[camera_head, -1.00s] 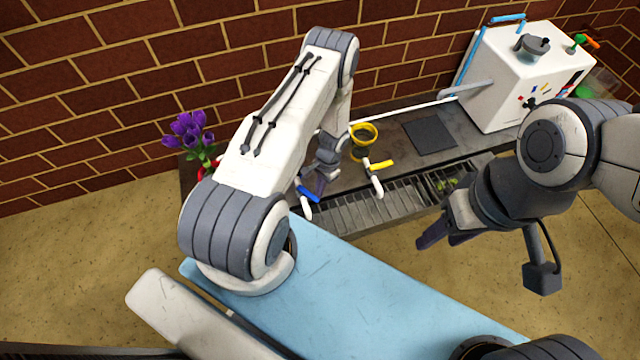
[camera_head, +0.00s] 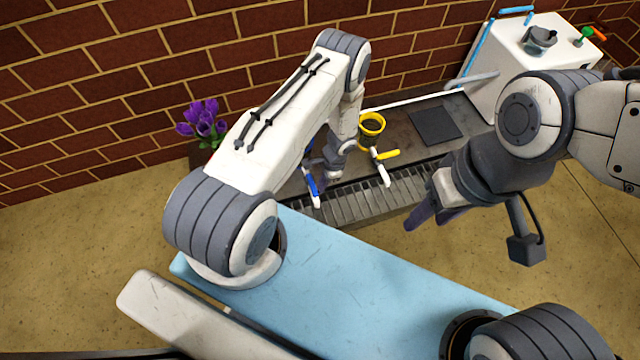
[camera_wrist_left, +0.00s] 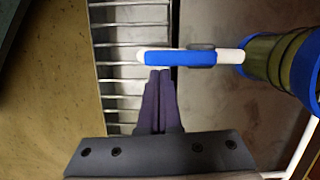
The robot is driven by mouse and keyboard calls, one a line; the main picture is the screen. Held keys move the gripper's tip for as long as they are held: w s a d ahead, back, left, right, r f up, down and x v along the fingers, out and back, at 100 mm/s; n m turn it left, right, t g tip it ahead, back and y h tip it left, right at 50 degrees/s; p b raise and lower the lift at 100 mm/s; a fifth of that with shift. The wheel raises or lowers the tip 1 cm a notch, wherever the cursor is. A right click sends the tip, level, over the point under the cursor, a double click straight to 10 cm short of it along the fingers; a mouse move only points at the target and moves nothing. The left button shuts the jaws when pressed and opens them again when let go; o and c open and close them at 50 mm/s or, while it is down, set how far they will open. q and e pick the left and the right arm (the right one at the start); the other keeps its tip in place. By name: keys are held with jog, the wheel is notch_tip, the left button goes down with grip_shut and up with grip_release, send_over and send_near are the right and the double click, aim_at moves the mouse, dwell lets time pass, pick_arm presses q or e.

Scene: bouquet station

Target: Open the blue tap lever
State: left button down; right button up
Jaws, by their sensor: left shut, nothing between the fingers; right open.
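The blue tap lever (camera_head: 312,183) lies along its white spout in the head view. In the left wrist view the blue lever (camera_wrist_left: 180,58) stretches across the upper middle, in line with the white spout (camera_wrist_left: 230,56). My left gripper (camera_wrist_left: 160,76) is shut and empty, its dark purple fingertips right at the lever's side; whether they touch cannot be told. In the head view my left gripper (camera_head: 329,182) is beside the lever, partly hidden by its own wrist. My right gripper (camera_head: 428,215) is open and empty, away to the right.
A yellow-rimmed container (camera_head: 371,123) has a tap with a yellow lever (camera_head: 388,154) turned across its spout. A slotted drain grate (camera_head: 355,197) runs below the taps. Purple flowers (camera_head: 202,120) stand at left. A white machine (camera_head: 515,45) stands at the back right.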

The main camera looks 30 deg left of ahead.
dwell(0.4)
pick_arm(q)
jog(key=p+v, duration=0.7)
jog(key=v, duration=0.3)
jog(key=shift+d, duration=0.15)
jog(key=shift+s, duration=0.1)
